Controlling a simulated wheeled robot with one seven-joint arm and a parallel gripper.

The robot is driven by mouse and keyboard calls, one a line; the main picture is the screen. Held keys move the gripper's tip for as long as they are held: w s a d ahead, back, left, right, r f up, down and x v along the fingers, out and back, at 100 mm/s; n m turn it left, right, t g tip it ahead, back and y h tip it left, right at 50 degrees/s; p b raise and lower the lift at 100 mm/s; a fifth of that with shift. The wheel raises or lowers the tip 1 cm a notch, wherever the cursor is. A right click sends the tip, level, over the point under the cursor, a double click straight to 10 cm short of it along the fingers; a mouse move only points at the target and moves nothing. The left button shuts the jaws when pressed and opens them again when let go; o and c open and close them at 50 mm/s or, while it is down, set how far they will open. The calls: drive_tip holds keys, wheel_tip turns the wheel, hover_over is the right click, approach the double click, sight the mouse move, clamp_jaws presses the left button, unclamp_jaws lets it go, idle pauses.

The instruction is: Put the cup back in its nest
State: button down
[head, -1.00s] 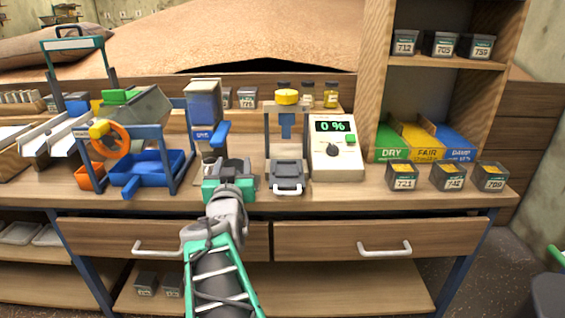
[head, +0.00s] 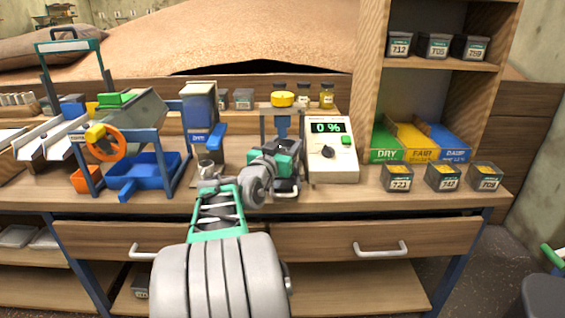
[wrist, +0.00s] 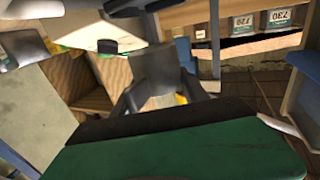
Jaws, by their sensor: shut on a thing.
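My gripper (head: 283,160) is shut at the press-like stand left of the white meter. In the wrist view, its dark fingers (wrist: 160,95) close around a pale grey piece that I take for the cup (wrist: 160,103). Most of it is hidden by the gripper, and its contents cannot be told. The grey base of the stand (head: 287,186), with a handle in front, lies right below my gripper and looks like the nest. Whether the cup touches it cannot be told.
The white meter (head: 346,165) reads 0 % close to my gripper's right. A blue-grey dispenser (head: 199,110) stands to the left, with a small metal cylinder (head: 207,169) under it. Labelled boxes (head: 397,178) stand at the right.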

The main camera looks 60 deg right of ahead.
drive_tip(key=shift+w+d+f, duration=0.25)
drive_tip(key=shift+w+f, duration=0.1)
drive_tip(key=shift+f, duration=0.1)
drive_tip(key=shift+w+d+f, duration=0.2)
drive_tip(key=shift+w+f, duration=0.1)
drive_tip(key=shift+f, duration=0.15)
drive_tip(key=shift+w+f+b, duration=0.1)
drive_tip(key=shift+f+b, duration=0.3)
drive_tip(key=shift+f, duration=1.2)
drive_tip(key=shift+d+f, duration=0.1)
drive_tip(key=shift+f+b, duration=0.15)
drive_tip(key=shift+b, duration=0.15)
drive_tip(key=c, duration=0.6)
unclamp_jaws()
